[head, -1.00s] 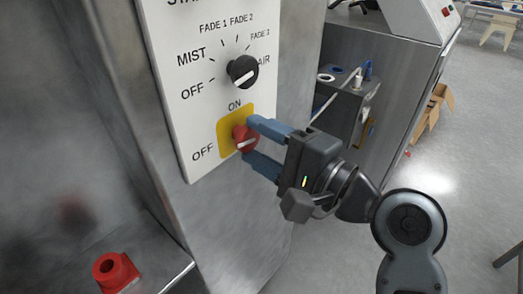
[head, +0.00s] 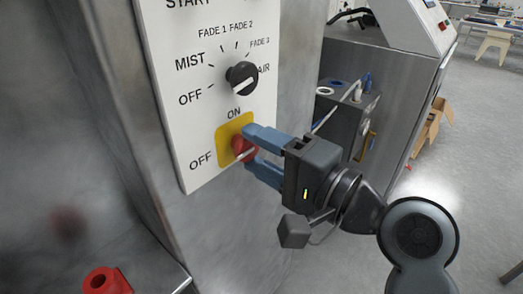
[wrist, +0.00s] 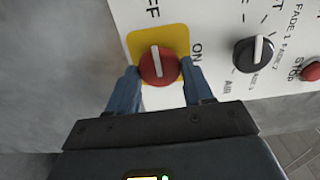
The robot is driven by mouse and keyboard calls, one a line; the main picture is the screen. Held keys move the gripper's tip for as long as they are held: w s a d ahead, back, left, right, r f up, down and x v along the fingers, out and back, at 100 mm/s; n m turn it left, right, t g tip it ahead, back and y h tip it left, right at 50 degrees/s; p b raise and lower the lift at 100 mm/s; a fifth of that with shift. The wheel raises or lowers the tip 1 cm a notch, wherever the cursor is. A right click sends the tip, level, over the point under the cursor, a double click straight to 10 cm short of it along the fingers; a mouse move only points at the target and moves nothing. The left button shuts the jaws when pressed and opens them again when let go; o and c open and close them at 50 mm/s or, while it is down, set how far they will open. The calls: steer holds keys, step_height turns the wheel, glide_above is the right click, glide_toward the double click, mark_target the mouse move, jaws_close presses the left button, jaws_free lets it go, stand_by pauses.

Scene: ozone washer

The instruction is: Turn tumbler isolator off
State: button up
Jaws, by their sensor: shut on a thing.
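The tumbler isolator is a red knob (head: 243,147) with a white mark on a yellow plate (head: 223,145), low on the white control panel. The labels ON and OFF are printed beside the plate. The knob also shows in the wrist view (wrist: 172,69), where its white mark lies roughly in line with the OFF label. My gripper (head: 249,152) has its blue fingers shut on the knob, one on each side. In the wrist view the gripper (wrist: 160,76) straddles the lower part of the knob.
A black selector knob (head: 242,76) sits above the isolator, close to the upper finger. A red fitting (head: 105,281) stands on the metal ledge at lower left. A steel machine (head: 375,75) and a cardboard box (head: 430,122) are behind to the right.

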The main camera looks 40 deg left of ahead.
steer(key=o, duration=1)
steer(key=shift+s+d+b, duration=0.15)
steer(key=shift+d+b, duration=0.1)
steer(key=shift+d, duration=1.7)
steer(key=shift+s+d+b, duration=0.15)
steer(key=shift+d+b, duration=0.05)
steer(key=shift+d, duration=1.75)
steer(key=shift+f, duration=0.1)
